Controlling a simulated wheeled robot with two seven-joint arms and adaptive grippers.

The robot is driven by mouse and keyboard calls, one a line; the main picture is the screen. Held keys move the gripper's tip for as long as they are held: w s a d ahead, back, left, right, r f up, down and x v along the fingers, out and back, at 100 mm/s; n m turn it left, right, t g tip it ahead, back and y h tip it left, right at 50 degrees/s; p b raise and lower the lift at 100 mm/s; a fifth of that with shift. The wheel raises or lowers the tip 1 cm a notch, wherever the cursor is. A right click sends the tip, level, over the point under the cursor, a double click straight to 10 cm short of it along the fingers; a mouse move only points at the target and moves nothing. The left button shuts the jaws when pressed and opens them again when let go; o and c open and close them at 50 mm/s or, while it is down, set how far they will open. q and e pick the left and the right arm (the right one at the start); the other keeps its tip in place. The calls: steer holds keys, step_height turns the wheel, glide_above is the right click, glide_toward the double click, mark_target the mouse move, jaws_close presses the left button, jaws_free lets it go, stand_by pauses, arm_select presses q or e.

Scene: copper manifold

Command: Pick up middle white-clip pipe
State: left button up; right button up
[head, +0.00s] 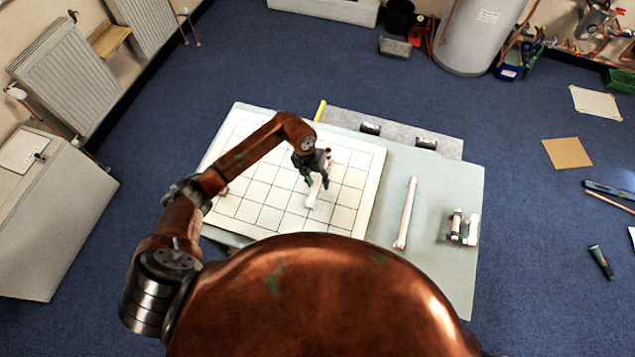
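A pipe with a white clip at its near end (313,195) is on the white gridded board (257,185), slanting away from me. My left gripper (317,181) is over the middle of this pipe, its dark fingers pointing down around it and hiding that part. I cannot tell whether the fingers touch or grip it, or whether the pipe is lifted. A longer pale pink pipe with white ends (405,212) lies to the right, off the board. Short pipe pieces with white and dark clips (463,227) are farther right. My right gripper is not in view.
The board lies on a pale green table (450,185). A grey strip with two dark blocks (398,137) runs along the far edge. The table is clear between the long pipe and the short pieces. My copper body hides the near edge.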

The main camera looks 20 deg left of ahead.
arm_select(q)
steer(key=shift+f, duration=0.3)
steer(key=shift+c, duration=0.2)
jaws_close()
